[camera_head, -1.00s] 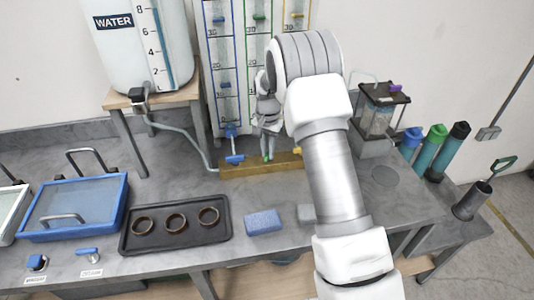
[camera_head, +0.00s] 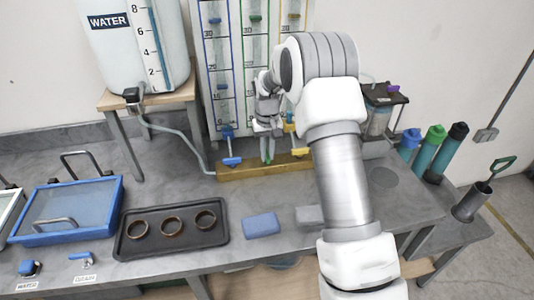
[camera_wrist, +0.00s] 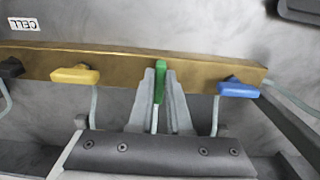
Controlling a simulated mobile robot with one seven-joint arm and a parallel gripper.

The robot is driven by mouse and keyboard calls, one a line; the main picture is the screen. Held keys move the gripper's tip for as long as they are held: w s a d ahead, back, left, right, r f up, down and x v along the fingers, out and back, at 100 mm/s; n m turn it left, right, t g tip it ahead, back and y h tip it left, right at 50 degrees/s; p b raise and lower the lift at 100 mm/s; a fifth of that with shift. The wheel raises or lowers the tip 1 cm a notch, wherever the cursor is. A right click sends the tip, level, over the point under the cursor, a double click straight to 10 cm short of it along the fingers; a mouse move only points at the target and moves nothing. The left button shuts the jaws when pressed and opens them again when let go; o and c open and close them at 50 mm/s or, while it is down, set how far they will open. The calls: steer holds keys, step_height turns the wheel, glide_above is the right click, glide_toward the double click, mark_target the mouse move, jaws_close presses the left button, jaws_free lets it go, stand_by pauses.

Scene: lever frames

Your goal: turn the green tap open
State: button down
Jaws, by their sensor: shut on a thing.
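The green tap (camera_wrist: 160,70) is in the middle of a brass-coloured bar in the wrist view, with its handle pointing across the bar. My gripper (camera_wrist: 161,92) is shut on this handle, with one grey finger on each side. In the head view only a small part of the green tap (camera_head: 267,160) shows below my gripper (camera_head: 267,150); my fingers hide the rest. A yellow tap (camera_wrist: 75,75) and a blue tap (camera_wrist: 238,89) stand on either side, with handles lying along the bar.
The bar (camera_head: 235,173) stands before a panel of marked columns (camera_head: 220,60). A dark tap (camera_wrist: 10,68) is at the bar's far left in the wrist view. A tray with three rings (camera_head: 150,251) and a blue block (camera_head: 261,226) lie in front.

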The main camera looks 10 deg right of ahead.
mark_target(267, 156)
stand_by(0.4)
steer(key=c, duration=0.9)
jaws_free()
steer(key=shift+o, duration=0.2)
step_height(267, 156, up, 18)
steer(key=shift+f, duration=0.25)
steer(key=shift+r, duration=0.1)
